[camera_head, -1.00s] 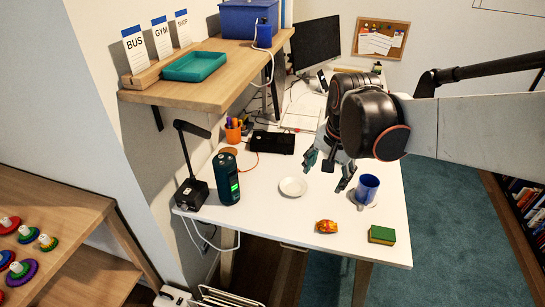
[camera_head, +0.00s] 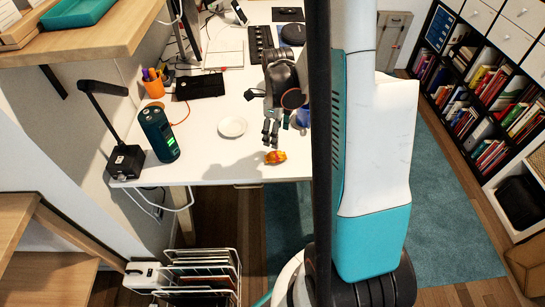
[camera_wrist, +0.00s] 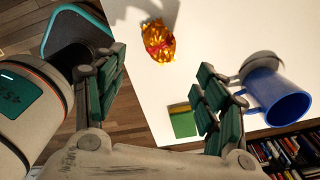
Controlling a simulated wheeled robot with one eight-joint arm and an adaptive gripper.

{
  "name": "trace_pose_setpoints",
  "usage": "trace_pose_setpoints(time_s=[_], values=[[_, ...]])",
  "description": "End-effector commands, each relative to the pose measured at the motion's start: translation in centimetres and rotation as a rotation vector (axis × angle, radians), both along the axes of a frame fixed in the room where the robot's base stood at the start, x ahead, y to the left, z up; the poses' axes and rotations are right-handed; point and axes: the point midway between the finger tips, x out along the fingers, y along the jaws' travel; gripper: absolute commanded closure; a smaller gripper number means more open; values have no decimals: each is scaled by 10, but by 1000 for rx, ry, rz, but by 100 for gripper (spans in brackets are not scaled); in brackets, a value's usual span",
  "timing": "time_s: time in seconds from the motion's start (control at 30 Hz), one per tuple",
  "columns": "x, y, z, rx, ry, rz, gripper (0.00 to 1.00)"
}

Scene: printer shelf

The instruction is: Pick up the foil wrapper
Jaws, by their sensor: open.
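The foil wrapper (camera_head: 275,157) is a crumpled, shiny orange-gold piece lying on the white desk near its front edge. It also shows in the wrist view (camera_wrist: 158,40), at the top middle, beyond and between my fingers. My gripper (camera_head: 271,131) is above the desk, just behind the wrapper in the head view. In the wrist view my gripper (camera_wrist: 160,95) is open, with its fingers wide apart and nothing between them. The wrapper is apart from both fingers.
A blue mug (camera_wrist: 277,97) and a green-yellow sponge (camera_wrist: 182,120) are close to my right finger in the wrist view. A white saucer (camera_head: 232,126) lies left of my gripper. A dark green cylinder (camera_head: 159,134) stands farther left. Desk around the wrapper is clear.

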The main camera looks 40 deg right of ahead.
Motion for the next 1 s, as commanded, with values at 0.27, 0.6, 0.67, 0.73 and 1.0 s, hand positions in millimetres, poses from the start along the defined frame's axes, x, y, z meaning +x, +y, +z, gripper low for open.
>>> trace_pose_setpoints(time_s=[0.27,0.6,0.67,0.73,1.0], values=[[1,0,-51,0,-1,3,34],[2,1,-72,0,-1,5,34],[2,1,-80,0,-1,5,34],[3,2,-91,0,-1,5,34],[3,2,-111,0,-1,5,34]])
